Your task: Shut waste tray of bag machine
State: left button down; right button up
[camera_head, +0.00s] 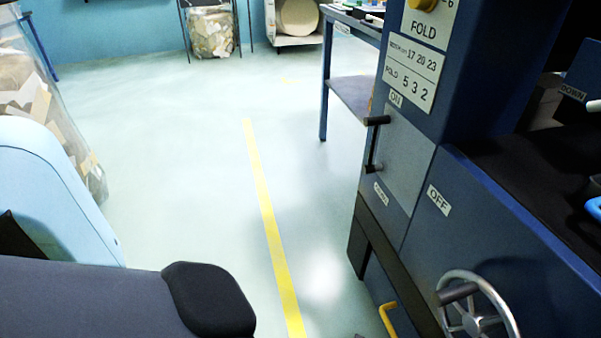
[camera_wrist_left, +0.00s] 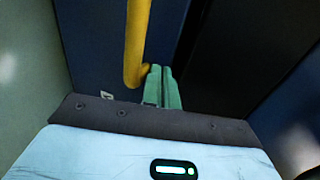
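The bag machine (camera_head: 480,215) is a dark blue body on the right of the head view. Low on it, at the bottom edge, a yellow handle (camera_head: 389,319) shows by a blue panel that looks like the waste tray front (camera_head: 376,288). How far out the tray stands, I cannot tell. In the left wrist view the yellow handle (camera_wrist_left: 137,40) runs down in front of a blue panel (camera_wrist_left: 92,50) and bends in at its end. My left gripper's green fingers (camera_wrist_left: 163,87) are together, close beside that end, with nothing visible between them. My right gripper is out of view.
A handwheel (camera_head: 474,308) and a black lever (camera_head: 374,145) stick out from the machine. A blue table (camera_head: 352,92) stands behind it. Clear bags of scrap (camera_head: 213,33) stand at the back and left. The pale floor with a yellow line (camera_head: 266,215) is open.

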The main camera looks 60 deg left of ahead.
pick_arm(q)
jog(key=shift+w+r, duration=0.3)
jog(key=shift+s+r, duration=0.1)
jog(key=shift+s, duration=0.15)
jog(key=p+v, duration=0.3)
jog(key=v, duration=0.4)
jog(key=shift+s+f+p, duration=0.2)
jog(key=shift+s+p, duration=0.1)
jog(key=shift+s, duration=0.1)
jog(key=shift+a, duration=0.15)
